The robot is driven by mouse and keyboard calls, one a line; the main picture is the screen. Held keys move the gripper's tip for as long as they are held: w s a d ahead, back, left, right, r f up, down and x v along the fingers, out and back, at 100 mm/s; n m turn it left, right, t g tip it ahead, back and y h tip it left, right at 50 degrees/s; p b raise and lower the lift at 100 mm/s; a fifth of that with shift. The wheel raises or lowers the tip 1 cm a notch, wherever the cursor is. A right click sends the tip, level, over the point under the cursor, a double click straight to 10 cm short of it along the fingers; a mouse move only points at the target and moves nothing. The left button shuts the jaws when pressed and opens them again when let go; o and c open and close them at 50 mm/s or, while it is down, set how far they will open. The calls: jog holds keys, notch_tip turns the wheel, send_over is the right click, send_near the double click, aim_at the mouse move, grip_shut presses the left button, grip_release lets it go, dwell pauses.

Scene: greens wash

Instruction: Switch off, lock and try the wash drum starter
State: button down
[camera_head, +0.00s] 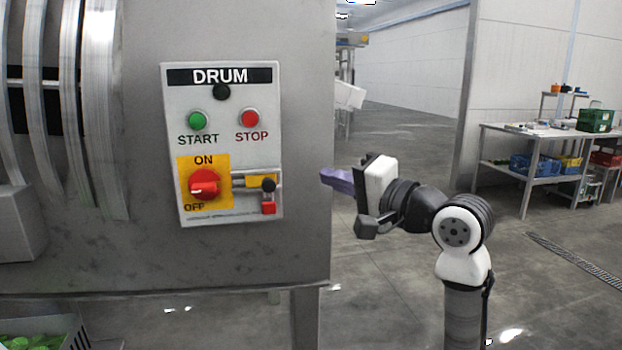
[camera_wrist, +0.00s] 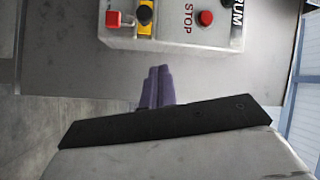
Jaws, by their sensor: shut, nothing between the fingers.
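The grey DRUM starter box (camera_head: 225,150) is on the steel machine front in the head view. My gripper (camera_head: 326,177), with purple fingers, is shut and empty right of the box. Its fingers (camera_wrist: 158,78) point toward the box's edge in the wrist view.
The machine's edge and leg (camera_head: 307,318) stand below and left of my arm. A green-filled crate (camera_head: 45,335) is at lower left. A worktable (camera_head: 530,150) with bins stands far right. The floor between is clear.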

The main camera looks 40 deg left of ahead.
jog(key=d+m+g+h, duration=0.2)
jog(key=d, duration=0.4)
jog(key=p, duration=0.3)
send_near(267, 187)
jog(key=w+a, duration=0.4)
jog(key=a, duration=0.1)
jog(key=shift+s+a+f, duration=0.4)
jog(key=shift+s+a, duration=0.1)
jog(key=shift+s, duration=0.25)
jog(key=shift+n, duration=0.3)
jog(key=s+a+p, duration=0.1)
jog(key=s+a, duration=0.1)
jog(key=s, duration=0.1)
jog(key=shift+a, duration=0.3)
jog(key=shift+s, duration=0.2)
jog(key=shift+a, duration=0.1)
